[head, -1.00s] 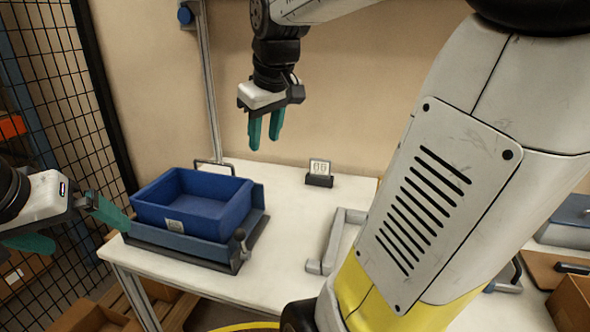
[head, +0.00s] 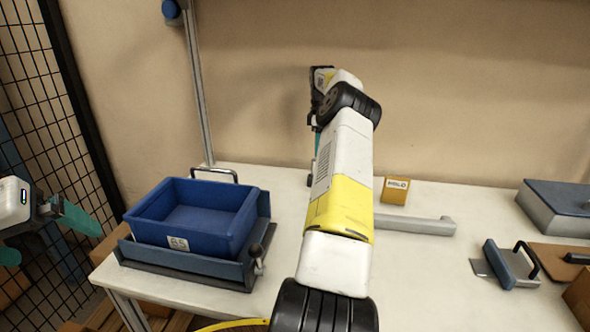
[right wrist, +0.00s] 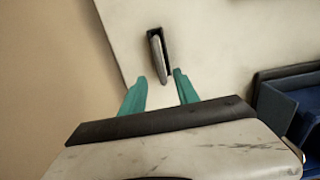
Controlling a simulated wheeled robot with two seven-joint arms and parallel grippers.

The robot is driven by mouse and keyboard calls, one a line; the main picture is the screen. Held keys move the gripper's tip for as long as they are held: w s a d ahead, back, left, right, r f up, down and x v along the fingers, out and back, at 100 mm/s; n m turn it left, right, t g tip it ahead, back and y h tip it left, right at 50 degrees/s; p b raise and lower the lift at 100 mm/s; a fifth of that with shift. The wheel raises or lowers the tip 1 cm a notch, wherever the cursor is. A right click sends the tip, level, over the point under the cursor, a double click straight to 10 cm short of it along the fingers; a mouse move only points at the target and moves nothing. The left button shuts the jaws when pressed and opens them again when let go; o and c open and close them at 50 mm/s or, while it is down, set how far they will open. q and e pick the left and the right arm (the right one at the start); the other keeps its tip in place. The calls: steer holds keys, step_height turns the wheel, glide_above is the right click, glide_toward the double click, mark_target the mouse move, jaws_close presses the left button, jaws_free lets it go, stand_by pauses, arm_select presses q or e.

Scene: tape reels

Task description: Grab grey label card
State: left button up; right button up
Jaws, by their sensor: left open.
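The grey label card (right wrist: 157,57) stands upright in a dark holder (right wrist: 165,45) on the table in the right wrist view. In the head view my right arm hides it. My right gripper (right wrist: 161,76) is open, its two teal fingers apart, with the card just beyond the fingertips and nothing between them. In the head view that gripper is mostly hidden behind its own arm. My left gripper (head: 55,243) is open and empty at the left edge, left of the table.
A blue bin (head: 222,238) sits in a grey-blue tray (head: 190,262) at the table's left. A yellow-brown card block (head: 395,190) and a grey handle-like bar (head: 430,226) are right of my arm. A grey box (head: 550,210) stands far right. A mesh fence (head: 45,90) is left.

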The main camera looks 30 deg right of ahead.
steer(key=shift+s+d+f, duration=0.2)
steer(key=shift+d+f, duration=0.15)
steer(key=shift+f, duration=0.2)
steer(key=shift+s+d+f, duration=0.15)
steer(key=shift+d+f, duration=0.2)
steer(key=shift+f, duration=0.15)
steer(key=f, duration=0.7)
steer(key=shift+s+a+f, duration=0.1)
steer(key=shift+s+a, duration=0.05)
steer(key=shift+s, duration=0.1)
steer(key=shift+c, duration=0.3)
jaws_close()
